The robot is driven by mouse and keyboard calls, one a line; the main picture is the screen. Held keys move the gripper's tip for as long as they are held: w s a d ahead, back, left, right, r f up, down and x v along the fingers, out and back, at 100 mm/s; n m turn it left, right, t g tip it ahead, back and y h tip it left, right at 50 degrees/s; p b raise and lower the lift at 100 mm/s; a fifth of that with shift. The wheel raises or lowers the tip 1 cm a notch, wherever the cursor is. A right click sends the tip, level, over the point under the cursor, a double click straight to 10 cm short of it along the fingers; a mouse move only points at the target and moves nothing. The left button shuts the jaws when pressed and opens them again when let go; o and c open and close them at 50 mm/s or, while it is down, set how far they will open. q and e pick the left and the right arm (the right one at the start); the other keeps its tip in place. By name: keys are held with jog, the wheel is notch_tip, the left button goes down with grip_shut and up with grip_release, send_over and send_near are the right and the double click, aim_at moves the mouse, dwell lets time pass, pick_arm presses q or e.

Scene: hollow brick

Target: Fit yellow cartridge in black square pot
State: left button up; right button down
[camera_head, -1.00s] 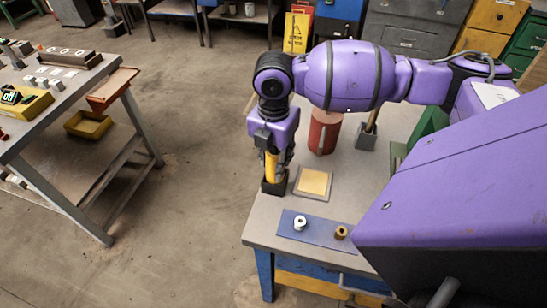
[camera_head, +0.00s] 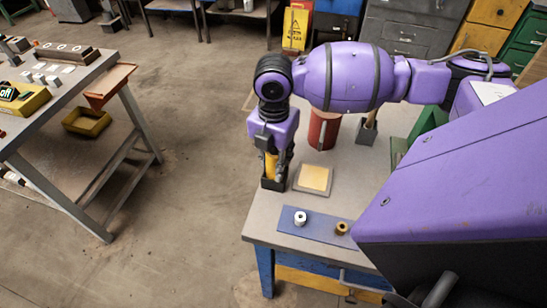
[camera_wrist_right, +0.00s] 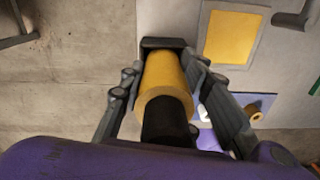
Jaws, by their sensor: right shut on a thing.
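The yellow cartridge (camera_head: 270,165) is upright in my right gripper (camera_head: 272,162). In the right wrist view the cartridge (camera_wrist_right: 164,85) shows a yellow body with a black end, between the two fingers of the right gripper (camera_wrist_right: 160,80). The black square pot (camera_head: 273,184) stands on the table near its left edge, directly below the gripper. In the wrist view the pot's dark rim (camera_wrist_right: 163,43) shows at the cartridge's far end. The cartridge's lower end is at the pot's mouth; how deep it sits is hidden. My left gripper is not in view.
A yellow square plate (camera_head: 314,179) lies right of the pot. A blue mat (camera_head: 318,232) in front holds a white ring (camera_head: 300,218) and a brass ring (camera_head: 342,229). A red cylinder (camera_head: 322,130) stands behind. Another workbench (camera_head: 75,105) is at the left.

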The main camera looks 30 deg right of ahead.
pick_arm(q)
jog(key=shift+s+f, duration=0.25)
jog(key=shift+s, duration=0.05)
pick_arm(e)
jog(key=shift+f, duration=0.75)
jog(key=c, duration=1.2)
grip_release()
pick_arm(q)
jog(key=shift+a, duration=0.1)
pick_arm(e)
notch_tip(320, 180, up, 12)
jog(key=shift+r, duration=0.1)
